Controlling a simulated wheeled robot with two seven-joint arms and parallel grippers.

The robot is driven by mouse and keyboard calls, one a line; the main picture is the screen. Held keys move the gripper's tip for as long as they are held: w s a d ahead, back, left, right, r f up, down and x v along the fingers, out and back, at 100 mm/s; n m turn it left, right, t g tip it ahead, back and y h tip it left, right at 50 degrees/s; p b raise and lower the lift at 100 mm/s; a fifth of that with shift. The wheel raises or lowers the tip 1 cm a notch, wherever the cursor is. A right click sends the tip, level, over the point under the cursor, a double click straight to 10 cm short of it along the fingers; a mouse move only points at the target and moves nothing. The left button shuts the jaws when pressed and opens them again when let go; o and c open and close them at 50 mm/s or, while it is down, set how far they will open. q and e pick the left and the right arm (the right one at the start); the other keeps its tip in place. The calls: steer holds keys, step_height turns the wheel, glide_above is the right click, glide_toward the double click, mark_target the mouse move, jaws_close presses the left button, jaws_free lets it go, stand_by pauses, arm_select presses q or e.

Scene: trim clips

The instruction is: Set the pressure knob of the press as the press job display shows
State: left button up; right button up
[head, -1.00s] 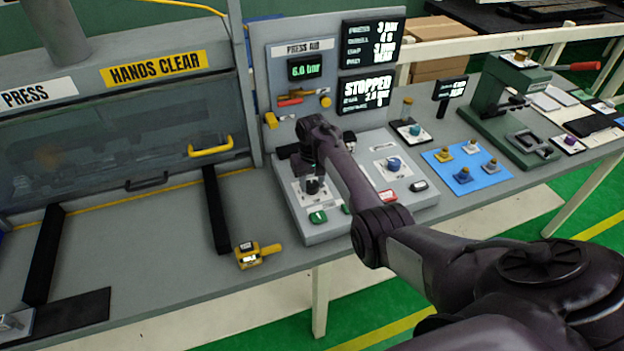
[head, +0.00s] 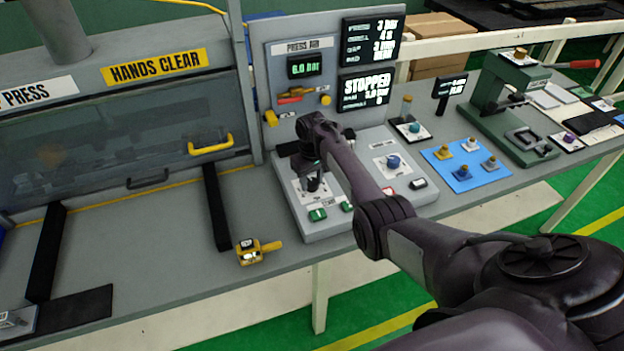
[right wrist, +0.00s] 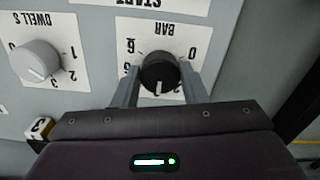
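The black pressure knob (right wrist: 158,72), on a white plate marked BAR, shows in the right wrist view. My right gripper (right wrist: 159,76) has one finger on each side of it and appears closed on it; in the head view the gripper (head: 312,178) reaches down over the knob panel. The knob's white pointer faces the bottom of the wrist picture, near the 2; numbers beyond are hidden by my gripper. The press job display (head: 373,40) has a top pressure line that looks like 3 bar, though small. The status display (head: 366,90) reads STOPPED, with a line resembling 3.0 bar. My left gripper is not in view.
The grey dwell knob (right wrist: 36,62) is beside the pressure knob. A blue knob (head: 393,162) and green button (head: 318,215) are on the same panel. A blue mat (head: 458,184) with several pegs is further right.

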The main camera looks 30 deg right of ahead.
mark_target(312, 182)
steer(key=o, duration=0.4)
steer(key=shift+r+p, duration=0.3)
steer(key=shift+p, duration=0.05)
step_height(312, 182, up, 2)
steer(key=shift+r+p, duration=0.1)
steer(key=shift+p, duration=0.95)
steer(key=shift+r, duration=2.5)
